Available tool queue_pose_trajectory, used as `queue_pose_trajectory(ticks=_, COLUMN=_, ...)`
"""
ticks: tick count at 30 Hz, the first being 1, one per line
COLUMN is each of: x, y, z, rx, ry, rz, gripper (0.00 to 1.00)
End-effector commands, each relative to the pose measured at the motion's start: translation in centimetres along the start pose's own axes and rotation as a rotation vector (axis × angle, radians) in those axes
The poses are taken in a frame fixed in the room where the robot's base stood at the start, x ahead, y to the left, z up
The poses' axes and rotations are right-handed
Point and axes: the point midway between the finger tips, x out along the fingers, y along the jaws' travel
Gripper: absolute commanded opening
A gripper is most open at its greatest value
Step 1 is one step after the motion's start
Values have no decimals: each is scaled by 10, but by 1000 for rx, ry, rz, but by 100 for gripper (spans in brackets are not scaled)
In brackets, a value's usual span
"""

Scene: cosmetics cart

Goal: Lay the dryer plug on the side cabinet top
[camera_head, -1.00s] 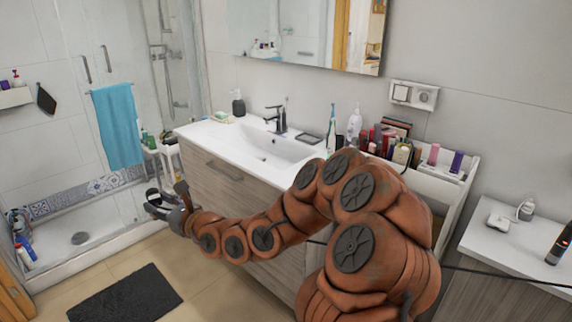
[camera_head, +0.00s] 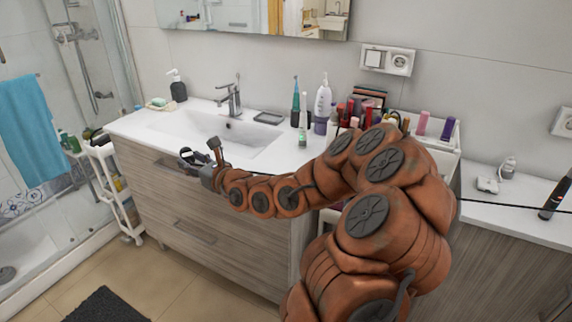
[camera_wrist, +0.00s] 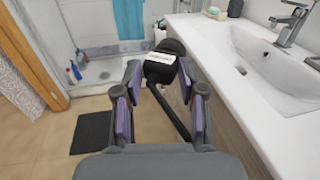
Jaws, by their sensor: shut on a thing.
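My gripper (camera_head: 198,165) is held out in front of the washbasin cabinet, near its left part. In the wrist view its fingers (camera_wrist: 160,92) are shut on the dryer plug (camera_wrist: 161,64), a dark rounded piece with a white label and a dark cord or stem slanting down to the right. In the head view the plug is small and partly hidden at the fingertips. The side cabinet top (camera_head: 475,211) is white and lies at the right, far from my gripper. A thin black cord (camera_head: 510,206) crosses over it from behind my arm.
On the side cabinet top are a small white box (camera_head: 488,185), a small bottle (camera_head: 508,168) and a dark upright device (camera_head: 555,195). The white washbasin (camera_head: 215,135) is close to my gripper. A white shelf cart (camera_head: 112,190) stands at left. A wall socket (camera_head: 400,63) is above.

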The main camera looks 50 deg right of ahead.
Motion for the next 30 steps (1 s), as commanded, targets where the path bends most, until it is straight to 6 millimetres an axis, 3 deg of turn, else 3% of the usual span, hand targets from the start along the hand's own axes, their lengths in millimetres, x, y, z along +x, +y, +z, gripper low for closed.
queue_pose_trajectory(ticks=1, x=-10, y=-22, z=-9, rx=3, ry=1, rz=-34, gripper=0)
queue_pose_trajectory(ticks=6, x=-43, y=-81, z=-26, rx=18, ry=18, rz=-129, gripper=0)
queue_pose_trajectory(ticks=11, x=-81, y=-133, z=-42, rx=30, ry=32, rz=-219, gripper=0)
queue_pose_trajectory(ticks=18, x=-149, y=-204, z=-67, rx=47, ry=54, rz=-363, gripper=0)
queue_pose_trajectory(ticks=24, x=-201, y=-245, z=-82, rx=56, ry=70, rz=-462, gripper=0)
queue_pose_trajectory(ticks=30, x=-229, y=-262, z=-90, rx=64, ry=81, rz=-511, gripper=0)
